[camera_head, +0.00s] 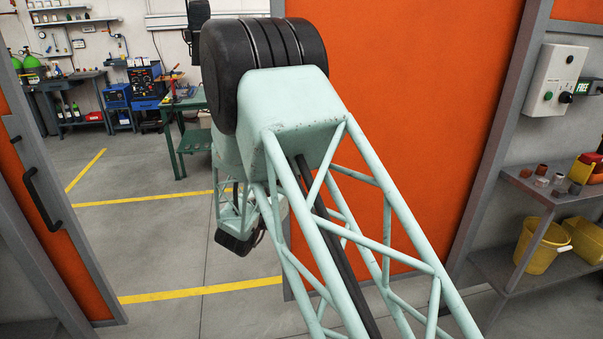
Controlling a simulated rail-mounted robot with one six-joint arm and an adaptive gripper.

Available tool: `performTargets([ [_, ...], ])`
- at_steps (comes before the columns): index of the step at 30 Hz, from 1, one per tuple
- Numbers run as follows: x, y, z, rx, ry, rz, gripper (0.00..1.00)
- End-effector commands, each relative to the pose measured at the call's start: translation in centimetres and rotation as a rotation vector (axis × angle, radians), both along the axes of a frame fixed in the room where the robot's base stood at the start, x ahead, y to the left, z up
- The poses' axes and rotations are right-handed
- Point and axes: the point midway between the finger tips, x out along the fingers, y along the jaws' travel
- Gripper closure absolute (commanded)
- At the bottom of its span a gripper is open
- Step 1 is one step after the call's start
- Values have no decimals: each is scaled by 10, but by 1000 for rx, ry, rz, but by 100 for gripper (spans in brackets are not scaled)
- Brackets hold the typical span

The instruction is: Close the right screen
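The right screen is a large orange panel (430,110) in a grey frame, upright behind my arm. Its left edge is mostly covered by my arm; a short piece of grey edge shows low down. No handle on it can be seen. The left screen (62,240) is an orange panel in a grey frame at the left edge, with a black handle (42,199). A wide gap lies between the two screens. My pale green lattice arm crosses the middle, its far part reaching down behind the elbow. I cannot make out my gripper's fingers.
Through the gap I see grey floor with yellow lines (200,291), a green table (190,125) and a workbench (75,82).

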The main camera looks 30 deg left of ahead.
Motion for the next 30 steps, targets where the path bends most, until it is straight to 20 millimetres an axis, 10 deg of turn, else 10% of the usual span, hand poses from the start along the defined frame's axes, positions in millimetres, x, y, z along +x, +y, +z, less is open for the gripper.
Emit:
performTargets([
  [13, -3, 6, 2, 1, -3, 5, 100],
  [18, -3, 6, 1, 1, -2, 4, 76],
  [30, -5, 4, 1, 0, -1, 2, 76],
])
